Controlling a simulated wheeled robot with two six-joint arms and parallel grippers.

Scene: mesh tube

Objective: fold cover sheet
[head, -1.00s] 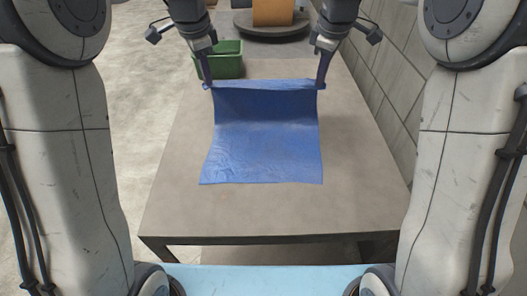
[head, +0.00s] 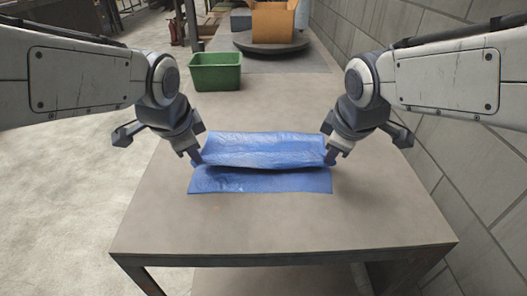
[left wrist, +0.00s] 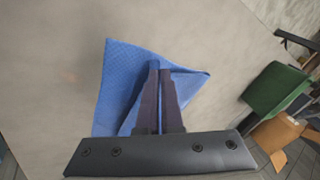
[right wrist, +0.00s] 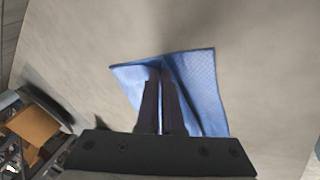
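The blue cover sheet (head: 262,181) lies on the grey table with its far part folded over toward me. The upper layer's near edge is raised a little and stops short of the sheet's near edge, leaving a strip of the lower layer bare. My left gripper (head: 197,160) is shut on the upper layer's left corner; the sheet shows around its fingers in the left wrist view (left wrist: 120,85). My right gripper (head: 331,158) is shut on the right corner, and the sheet also shows in the right wrist view (right wrist: 200,85).
The grey table (head: 285,230) is bare in front of the sheet and to both sides. A green bin (head: 214,72) stands at its far left. An orange-brown box (head: 273,22) is on a round dark platform further back. A block wall (head: 450,130) runs along the right.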

